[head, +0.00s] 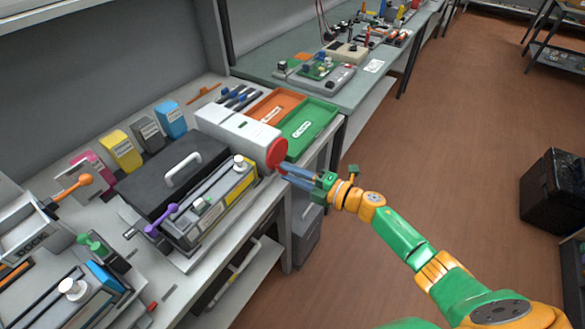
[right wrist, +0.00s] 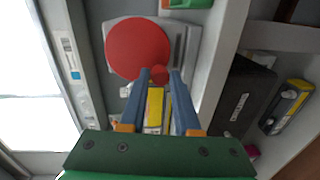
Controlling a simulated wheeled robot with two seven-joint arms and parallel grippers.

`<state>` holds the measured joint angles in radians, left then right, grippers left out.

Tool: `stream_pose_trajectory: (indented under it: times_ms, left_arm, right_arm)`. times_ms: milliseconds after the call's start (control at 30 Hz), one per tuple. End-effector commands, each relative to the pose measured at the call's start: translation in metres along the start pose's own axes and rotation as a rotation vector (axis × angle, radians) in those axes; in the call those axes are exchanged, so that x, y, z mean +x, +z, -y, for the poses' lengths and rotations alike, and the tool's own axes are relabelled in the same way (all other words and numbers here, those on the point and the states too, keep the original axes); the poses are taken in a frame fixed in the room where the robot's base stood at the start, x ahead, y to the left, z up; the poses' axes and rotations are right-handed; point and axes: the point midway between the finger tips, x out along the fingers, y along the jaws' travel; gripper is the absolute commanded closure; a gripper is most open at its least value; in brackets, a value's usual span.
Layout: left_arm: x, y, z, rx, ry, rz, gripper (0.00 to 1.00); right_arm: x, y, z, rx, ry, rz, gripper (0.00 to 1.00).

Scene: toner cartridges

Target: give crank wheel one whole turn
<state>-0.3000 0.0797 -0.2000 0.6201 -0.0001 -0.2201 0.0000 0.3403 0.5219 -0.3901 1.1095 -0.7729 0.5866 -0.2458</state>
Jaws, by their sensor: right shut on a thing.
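The crank wheel is a red disc (head: 277,152) on the end of a white box-shaped machine (head: 237,130) on the bench. In the right wrist view the wheel (right wrist: 135,45) faces me, with a small round red knob (right wrist: 160,74) at its lower right rim. My right gripper (head: 285,174) reaches the wheel from the right, and its blue fingers stand on either side of the knob, shut on it. The fingers partly cover the knob and the wheel's lower edge. My left gripper is not in the head view.
An orange tray (head: 274,107) and a green tray (head: 308,128) lie behind the wheel. A black-lidded unit (head: 176,165) with a white handle and a yellow-marked cartridge (head: 243,186) stand left of it. The floor right of the bench is clear near my arm.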

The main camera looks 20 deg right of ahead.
Motion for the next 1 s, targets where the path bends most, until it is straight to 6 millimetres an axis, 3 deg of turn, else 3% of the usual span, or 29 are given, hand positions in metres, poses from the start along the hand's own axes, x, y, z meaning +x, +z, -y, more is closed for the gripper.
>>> stream_pose_trajectory:
  times_ms: [600, 1000]
  left_arm:
    - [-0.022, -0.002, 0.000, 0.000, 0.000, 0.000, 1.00]
    - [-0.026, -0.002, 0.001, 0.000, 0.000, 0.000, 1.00]
  right_arm:
    - [-0.002, -0.011, -0.015, 0.536, -0.008, -0.060, 1.00]
    - [-0.002, -0.012, -0.020, 0.720, -0.008, -0.080, 1.00]
